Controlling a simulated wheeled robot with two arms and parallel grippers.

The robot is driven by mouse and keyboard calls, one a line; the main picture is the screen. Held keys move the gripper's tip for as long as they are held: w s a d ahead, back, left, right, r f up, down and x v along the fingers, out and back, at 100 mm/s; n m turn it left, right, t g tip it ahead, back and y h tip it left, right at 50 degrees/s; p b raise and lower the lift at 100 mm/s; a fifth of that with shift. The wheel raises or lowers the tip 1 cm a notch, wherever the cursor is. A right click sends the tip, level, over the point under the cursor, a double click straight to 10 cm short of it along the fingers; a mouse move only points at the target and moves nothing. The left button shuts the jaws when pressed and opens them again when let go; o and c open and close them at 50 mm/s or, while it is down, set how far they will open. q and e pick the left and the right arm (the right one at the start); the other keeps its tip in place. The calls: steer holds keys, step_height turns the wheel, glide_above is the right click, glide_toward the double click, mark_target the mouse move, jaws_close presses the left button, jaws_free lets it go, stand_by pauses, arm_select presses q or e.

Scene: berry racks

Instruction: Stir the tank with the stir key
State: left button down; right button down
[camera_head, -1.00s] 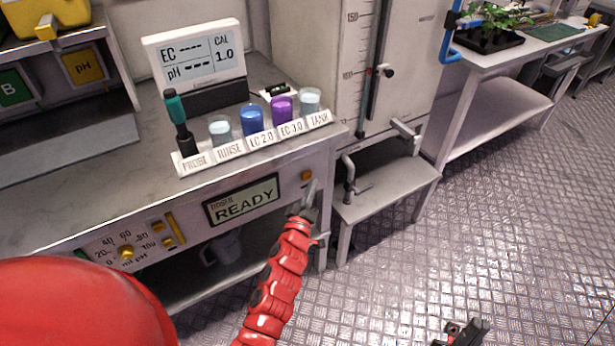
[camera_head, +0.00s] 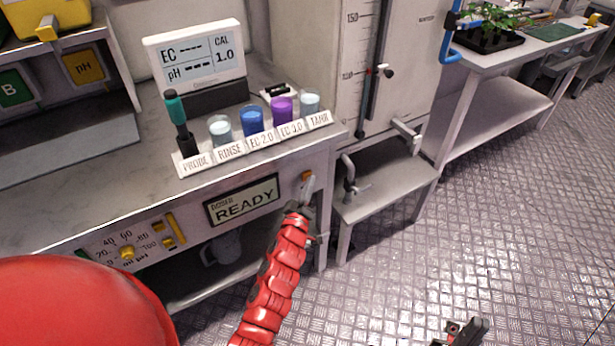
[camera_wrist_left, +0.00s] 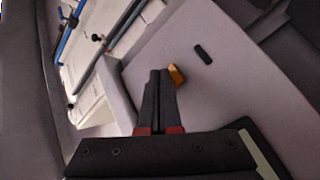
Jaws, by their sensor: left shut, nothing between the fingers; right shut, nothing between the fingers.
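The orange key (camera_head: 307,175) is on the front panel of the bench, right of the READY display; I take it for the stir key. My left gripper (camera_head: 309,186) is shut and empty, its tips just in front of the key and partly overlapping it. In the left wrist view the closed fingers (camera_wrist_left: 159,75) are beside the orange key (camera_wrist_left: 177,75); I cannot tell whether they touch. The tall white tank (camera_head: 410,65) with a level scale stands behind, right of the bench. My right gripper (camera_head: 478,326) is shut and empty, low over the floor.
A probe (camera_head: 177,110) and several cups stand in a labelled rack (camera_head: 255,144) on the bench, below an EC/pH meter (camera_head: 197,55). A small grey step (camera_head: 385,190) with a tap is right of the bench. The floor (camera_head: 510,220) at right is clear.

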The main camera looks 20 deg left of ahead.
arm_select(q)
steer(key=shift+w+a, duration=0.2)
stand_by(0.3)
steer(key=shift+s+d, duration=0.1)
steer(key=shift+s+d+f, duration=0.1)
steer(key=shift+s+d, duration=0.4)
steer(key=shift+d, duration=0.05)
steer(key=s+d+b, duration=0.1)
steer(key=d, duration=0.1)
steer(key=s+d, duration=0.2)
steer(key=shift+b, duration=0.4)
stand_by(0.9)
